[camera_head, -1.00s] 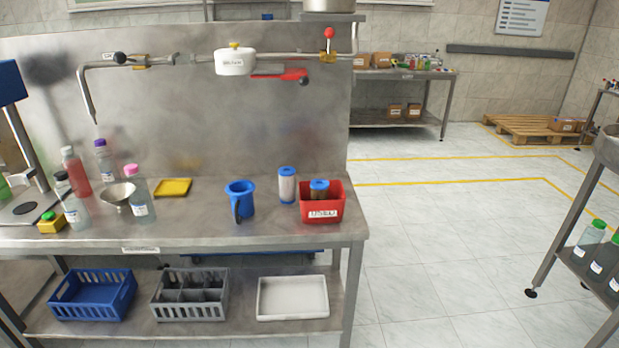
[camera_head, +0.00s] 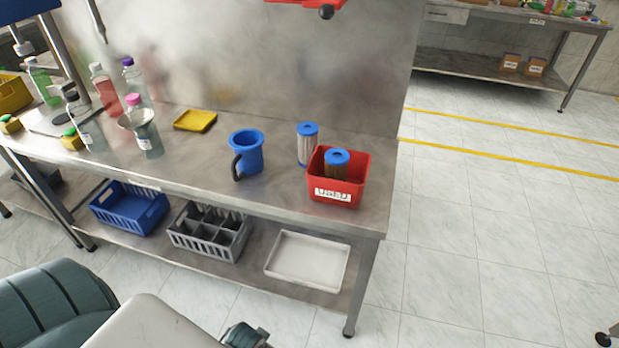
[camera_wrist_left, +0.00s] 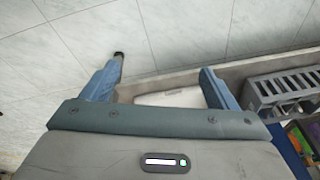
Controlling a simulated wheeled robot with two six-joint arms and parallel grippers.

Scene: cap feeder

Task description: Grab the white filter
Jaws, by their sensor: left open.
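The white filter (camera_head: 306,147), a white cylinder with a blue cap, stands upright on the steel bench, just behind and left of the red bin (camera_head: 318,178). The bin partly covers its lower right side. A brown filter with a blue cap (camera_head: 337,168) stands inside the red bin, which has a label on its front. My left gripper (camera_wrist_left: 160,82) is open and empty in the left wrist view, above the floor and the lower shelf, away from the filter. My right gripper is not seen.
A blue jug (camera_head: 247,152) stands left of the filter. A yellow tray (camera_head: 195,120), a funnel and several bottles are farther left. The lower shelf holds a blue basket (camera_head: 130,205), a grey crate (camera_head: 208,230) and a white tray (camera_head: 306,261). Bare bench top lies before the jug.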

